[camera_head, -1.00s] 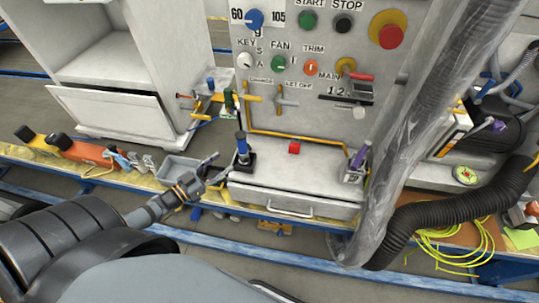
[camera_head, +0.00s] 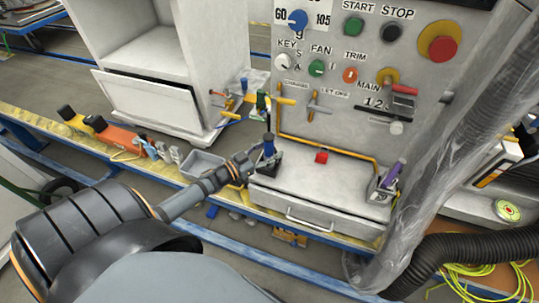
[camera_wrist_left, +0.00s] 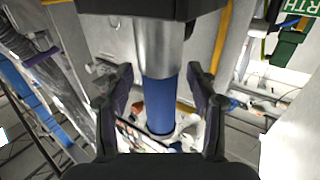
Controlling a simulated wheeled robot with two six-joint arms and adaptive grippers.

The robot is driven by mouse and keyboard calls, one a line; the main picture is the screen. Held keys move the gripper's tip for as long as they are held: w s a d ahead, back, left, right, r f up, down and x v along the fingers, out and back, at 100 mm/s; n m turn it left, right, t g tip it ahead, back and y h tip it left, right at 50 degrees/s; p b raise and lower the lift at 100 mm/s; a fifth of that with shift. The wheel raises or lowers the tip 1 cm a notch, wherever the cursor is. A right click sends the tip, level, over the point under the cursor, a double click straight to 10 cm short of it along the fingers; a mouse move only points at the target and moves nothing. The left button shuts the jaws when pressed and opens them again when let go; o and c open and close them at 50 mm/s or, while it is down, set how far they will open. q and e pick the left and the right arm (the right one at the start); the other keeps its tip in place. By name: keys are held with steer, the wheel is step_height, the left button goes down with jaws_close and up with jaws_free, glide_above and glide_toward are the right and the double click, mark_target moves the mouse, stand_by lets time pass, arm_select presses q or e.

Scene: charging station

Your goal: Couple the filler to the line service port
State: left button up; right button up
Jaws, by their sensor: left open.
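A blue-handled piece (camera_head: 268,145) with a metal collar, likely the filler, stands upright in a black holder (camera_head: 267,163) at the left of the grey cabinet ledge. My left gripper (camera_head: 247,163) is beside it. In the left wrist view its blue and silver body (camera_wrist_left: 160,103) lies between the two open fingers (camera_wrist_left: 161,85), with gaps on both sides. A port with an orange handle (camera_head: 285,101) sticks out at the panel's left edge, and another (camera_head: 314,104) is right of it. I cannot tell which is the line service port. My right gripper is not in view.
A purple-handled piece (camera_head: 393,174) stands in a holder at the ledge's right. A grey bin (camera_head: 202,165) is left of my gripper. A wrapped column and black hose (camera_head: 450,250) fill the right side.

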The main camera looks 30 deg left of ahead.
arm_select(q)
steer(key=shift+c, duration=0.7)
jaws_close()
steer(key=shift+r, duration=0.15)
